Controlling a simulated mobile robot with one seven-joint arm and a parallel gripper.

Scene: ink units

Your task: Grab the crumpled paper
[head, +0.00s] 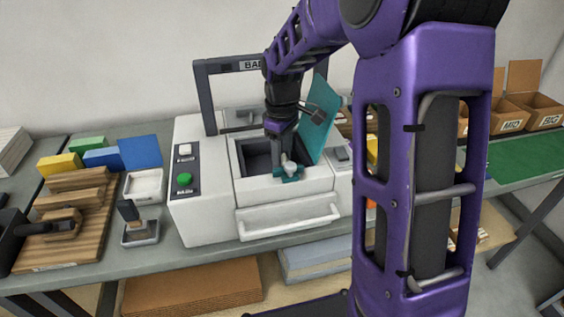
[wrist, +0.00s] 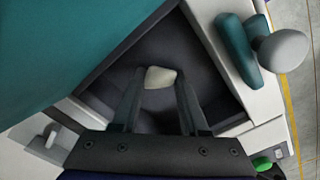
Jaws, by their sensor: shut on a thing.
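The crumpled paper (wrist: 160,77) is a small cream-white lump in the wrist view. It lies inside the dark open compartment (wrist: 208,85) of the white machine (head: 205,215). My gripper (wrist: 160,88) reaches down into this compartment and is shut on the paper, which sits between its fingertips. In the head view my gripper (head: 280,150) enters the opening from above. The paper is hidden there behind the gripper and the machine's front wall.
A teal lid (head: 320,115) stands open at the compartment's right. A teal latch with a pale knob (head: 289,168) sits on the front rim. A dark frame (head: 204,100) rises behind. A stamp (head: 129,212) and wooden rack (head: 75,205) stand left of the machine.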

